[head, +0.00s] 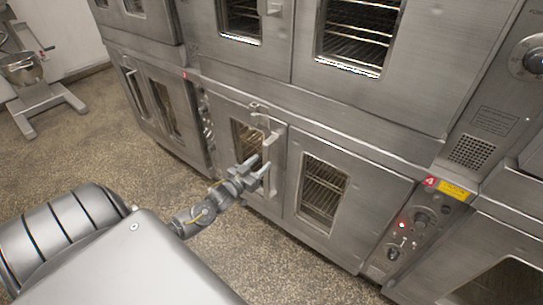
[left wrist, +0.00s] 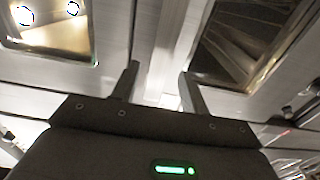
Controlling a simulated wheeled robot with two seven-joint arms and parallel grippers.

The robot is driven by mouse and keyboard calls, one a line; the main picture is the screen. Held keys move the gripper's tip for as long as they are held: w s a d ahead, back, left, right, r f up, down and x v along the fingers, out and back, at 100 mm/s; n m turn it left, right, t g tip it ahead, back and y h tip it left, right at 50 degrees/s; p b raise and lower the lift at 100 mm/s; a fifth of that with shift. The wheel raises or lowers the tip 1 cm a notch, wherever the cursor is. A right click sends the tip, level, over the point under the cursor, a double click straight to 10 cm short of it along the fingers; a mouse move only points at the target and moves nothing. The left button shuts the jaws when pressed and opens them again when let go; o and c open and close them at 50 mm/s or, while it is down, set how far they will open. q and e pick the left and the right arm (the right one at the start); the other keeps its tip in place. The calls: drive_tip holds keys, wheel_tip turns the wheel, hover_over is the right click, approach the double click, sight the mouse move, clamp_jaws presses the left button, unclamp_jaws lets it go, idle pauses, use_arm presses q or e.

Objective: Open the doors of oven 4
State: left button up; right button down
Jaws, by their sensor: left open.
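Oven 4 is the lower steel oven, with a red "4" label (head: 430,181) beside its control panel. Its left door (head: 222,118) and right door (head: 363,203) look shut, each with a window onto wire racks. A vertical handle (head: 271,150) stands where the two doors meet. My left gripper (head: 257,166) is open at the lower part of this handle. In the left wrist view, the open fingers (left wrist: 158,78) stand either side of the pale handle bar (left wrist: 162,50); I cannot tell whether they touch it. My right gripper is not in view.
Another oven (head: 400,95) is stacked directly above. A control panel (head: 408,222) with knobs and a red light is right of the doors. More oven doors (head: 150,85) stand at left. A mixer (head: 30,75) stands far left. The speckled floor (head: 130,150) before the ovens is clear.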

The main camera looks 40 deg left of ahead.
sight(265, 159)
use_arm(q)
drive_tip(key=w, duration=0.6)
drive_tip(key=shift+c, duration=0.3)
clamp_jaws()
